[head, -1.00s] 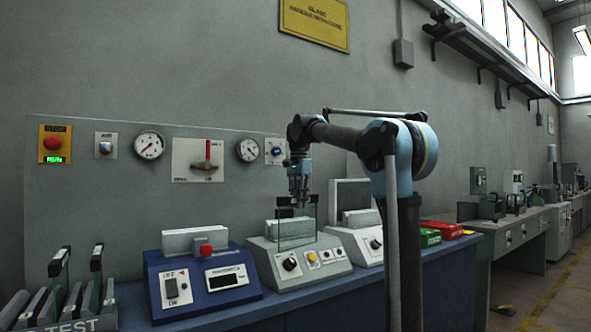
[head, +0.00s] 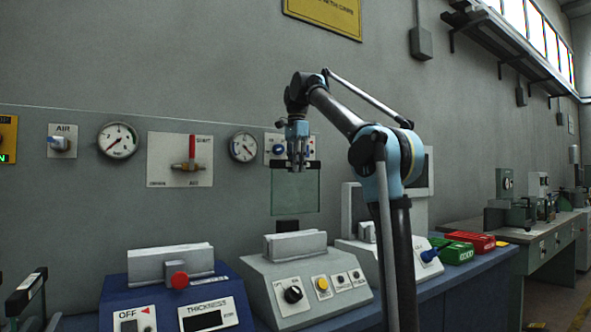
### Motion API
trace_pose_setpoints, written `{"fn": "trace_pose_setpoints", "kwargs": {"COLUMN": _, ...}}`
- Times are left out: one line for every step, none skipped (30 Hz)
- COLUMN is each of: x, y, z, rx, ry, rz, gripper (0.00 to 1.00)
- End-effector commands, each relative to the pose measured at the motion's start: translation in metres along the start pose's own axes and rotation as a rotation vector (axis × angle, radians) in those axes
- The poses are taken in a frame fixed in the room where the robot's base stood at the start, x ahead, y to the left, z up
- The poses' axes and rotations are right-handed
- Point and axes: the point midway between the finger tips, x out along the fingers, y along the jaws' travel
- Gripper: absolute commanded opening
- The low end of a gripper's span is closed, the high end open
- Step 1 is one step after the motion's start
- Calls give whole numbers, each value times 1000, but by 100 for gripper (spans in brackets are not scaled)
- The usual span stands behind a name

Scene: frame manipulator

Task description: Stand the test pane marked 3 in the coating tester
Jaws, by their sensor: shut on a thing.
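My gripper (head: 297,166) is shut on the dark top edge of a clear greenish glass pane (head: 296,194). The pane hangs upright, and no number can be read on it. It is above the middle grey bench instrument (head: 305,284), with a gap below the pane. That instrument has a pale slotted block (head: 290,246) on top, a black knob and a yellow button. A blue instrument marked THICKNESS (head: 170,290) stands to its left and another pale instrument (head: 378,252) to its right, partly behind my arm. I cannot read which one is the coating tester.
A rack with a dark-topped pane (head: 25,295) is cut off at the lower left. Green (head: 455,250) and red (head: 478,242) trays lie to the right on the bench. Gauges and a red-handled valve (head: 191,152) are on the panel behind. The air around the pane looks clear.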

Motion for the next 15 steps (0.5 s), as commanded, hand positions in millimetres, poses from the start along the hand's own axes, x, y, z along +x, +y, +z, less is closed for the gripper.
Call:
{"fn": "trace_pose_setpoints", "kwargs": {"x": 0, "y": 0, "z": 0, "rx": 0, "ry": 0, "rz": 0, "gripper": 0}}
{"fn": "trace_pose_setpoints", "kwargs": {"x": 1, "y": 0, "z": 1, "rx": 0, "ry": 0, "rz": 0, "gripper": 0}}
{"fn": "trace_pose_setpoints", "kwargs": {"x": 3, "y": 0, "z": 1, "rx": -1, "ry": 0, "rz": 0, "gripper": 0}}
{"fn": "trace_pose_setpoints", "kwargs": {"x": 4, "y": 0, "z": 2, "rx": -2, "ry": 0, "rz": 0, "gripper": 0}}
{"fn": "trace_pose_setpoints", "kwargs": {"x": 6, "y": -1, "z": 3, "rx": -3, "ry": 0, "rz": 0, "gripper": 0}}
{"fn": "trace_pose_setpoints", "kwargs": {"x": 8, "y": -1, "z": 4, "rx": -5, "ry": 0, "rz": 0, "gripper": 0}}
{"fn": "trace_pose_setpoints", "kwargs": {"x": 10, "y": -1, "z": 4, "rx": -6, "ry": 0, "rz": 0, "gripper": 0}}
{"fn": "trace_pose_setpoints", "kwargs": {"x": 12, "y": -2, "z": 5, "rx": -7, "ry": 0, "rz": 0, "gripper": 0}}
{"fn": "trace_pose_setpoints", "kwargs": {"x": 15, "y": -2, "z": 6, "rx": -8, "ry": 0, "rz": 0, "gripper": 0}}
{"fn": "trace_pose_setpoints", "kwargs": {"x": 17, "y": -2, "z": 6, "rx": -9, "ry": 0, "rz": 0, "gripper": 0}}
{"fn": "trace_pose_setpoints", "kwargs": {"x": 19, "y": -2, "z": 7, "rx": -10, "ry": 0, "rz": 0, "gripper": 0}}
{"fn": "trace_pose_setpoints", "kwargs": {"x": 22, "y": -2, "z": 7, "rx": -10, "ry": 0, "rz": 0, "gripper": 0}}
{"fn": "trace_pose_setpoints", "kwargs": {"x": 24, "y": -2, "z": 8, "rx": -11, "ry": 0, "rz": 0, "gripper": 0}}
{"fn": "trace_pose_setpoints", "kwargs": {"x": 26, "y": -2, "z": 8, "rx": -11, "ry": 0, "rz": 0, "gripper": 0}}
{"fn": "trace_pose_setpoints", "kwargs": {"x": 29, "y": -2, "z": 8, "rx": -12, "ry": 0, "rz": 0, "gripper": 0}}
